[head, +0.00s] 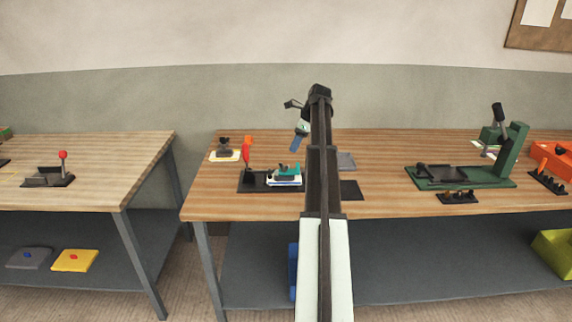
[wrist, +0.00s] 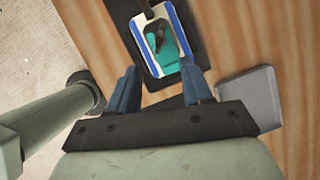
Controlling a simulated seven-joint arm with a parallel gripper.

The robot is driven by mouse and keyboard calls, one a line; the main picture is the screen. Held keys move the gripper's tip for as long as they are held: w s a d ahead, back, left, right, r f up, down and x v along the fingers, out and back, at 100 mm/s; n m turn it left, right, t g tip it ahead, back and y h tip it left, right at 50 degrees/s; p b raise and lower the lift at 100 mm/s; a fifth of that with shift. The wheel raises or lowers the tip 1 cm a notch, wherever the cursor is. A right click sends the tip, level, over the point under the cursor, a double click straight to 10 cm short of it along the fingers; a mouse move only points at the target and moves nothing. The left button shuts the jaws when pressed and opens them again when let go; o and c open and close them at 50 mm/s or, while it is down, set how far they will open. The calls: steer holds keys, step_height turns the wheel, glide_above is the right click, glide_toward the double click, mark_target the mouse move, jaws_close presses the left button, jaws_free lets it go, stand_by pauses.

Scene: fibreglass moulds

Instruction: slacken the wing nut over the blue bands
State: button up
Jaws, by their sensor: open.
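A small mould (head: 285,181) with white and blue edges and a teal top sits on a dark base plate (head: 258,188) left of my arm. In the wrist view the mould (wrist: 175,62) shows blue bands (wrist: 137,38) along its sides and a teal middle. A dark piece (wrist: 156,30) lies over its upper part; it may be the wing nut, but its wings are too small to make out. My gripper (head: 295,146) hangs above and beyond the mould, apart from it. In the wrist view its blue fingers (wrist: 161,72) are spread, with nothing between them.
A red upright lever (head: 247,147) stands at the left of the base plate. A grey plate (head: 346,160) and a dark plate (head: 350,190) lie right of the mould. A green press (head: 515,155) stands further right.

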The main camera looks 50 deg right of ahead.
mark_target(284, 166)
steer(key=x, duration=1)
steer(key=shift+w+a+f, duration=0.1)
steer(key=shift+w+f, duration=0.1)
steer(key=shift+f, duration=0.05)
jaws_close()
